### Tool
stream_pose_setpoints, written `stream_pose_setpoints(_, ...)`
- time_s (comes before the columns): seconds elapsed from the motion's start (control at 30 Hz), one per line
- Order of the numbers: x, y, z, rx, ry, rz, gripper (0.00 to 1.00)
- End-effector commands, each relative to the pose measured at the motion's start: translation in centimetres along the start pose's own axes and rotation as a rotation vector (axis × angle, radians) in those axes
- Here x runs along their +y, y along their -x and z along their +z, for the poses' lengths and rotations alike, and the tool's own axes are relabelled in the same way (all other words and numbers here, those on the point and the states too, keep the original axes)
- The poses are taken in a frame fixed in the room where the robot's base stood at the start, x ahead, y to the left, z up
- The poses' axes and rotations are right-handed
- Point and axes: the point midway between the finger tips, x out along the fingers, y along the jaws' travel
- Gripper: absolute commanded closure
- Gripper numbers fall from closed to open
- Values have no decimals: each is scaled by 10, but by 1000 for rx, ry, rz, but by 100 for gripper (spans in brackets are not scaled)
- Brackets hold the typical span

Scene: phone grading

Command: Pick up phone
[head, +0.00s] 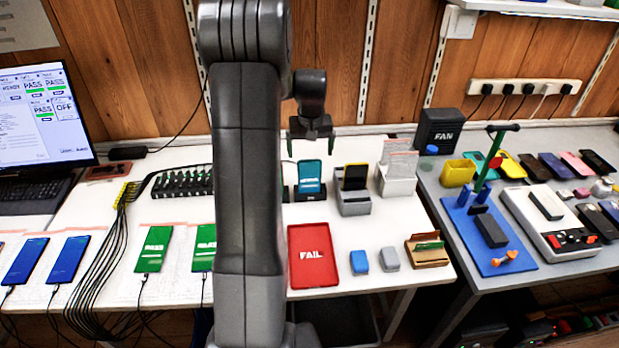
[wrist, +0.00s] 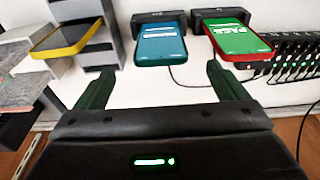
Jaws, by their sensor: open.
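My gripper (head: 311,147) is open and empty. In the head view it hangs above and behind a teal-screened phone (head: 310,174) that leans in a dark stand. In the wrist view my fingers (wrist: 160,68) point toward that teal phone (wrist: 163,46), which lies beyond the tips and between them, apart from both. A phone in a yellow case (head: 355,176) stands in a grey holder; it also shows at left in the wrist view (wrist: 67,37). A red-cased phone with a green PASS screen (wrist: 238,40) is at right there; my arm hides its place in the head view.
A red FAIL tray (head: 313,270), a blue block (head: 360,260), a grey block (head: 389,258) and a wooden holder (head: 427,258) lie in front. Green-screened phones (head: 154,249) and a cabled dark rack (head: 182,182) are left. A grey side table (head: 442,190) is right.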

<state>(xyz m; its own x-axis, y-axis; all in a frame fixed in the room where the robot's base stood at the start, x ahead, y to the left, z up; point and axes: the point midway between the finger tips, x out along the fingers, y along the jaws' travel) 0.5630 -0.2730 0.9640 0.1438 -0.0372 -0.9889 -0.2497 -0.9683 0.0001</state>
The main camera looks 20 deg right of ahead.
Motion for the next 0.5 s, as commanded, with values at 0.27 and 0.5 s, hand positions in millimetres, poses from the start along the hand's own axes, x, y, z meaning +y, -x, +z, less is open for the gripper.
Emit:
stream_pose_setpoints(0.27, 0, -27, 0, -1, 0, 0, 7)
stream_pose_setpoints(0.5, -1, -53, -4, -4, 0, -1, 7)
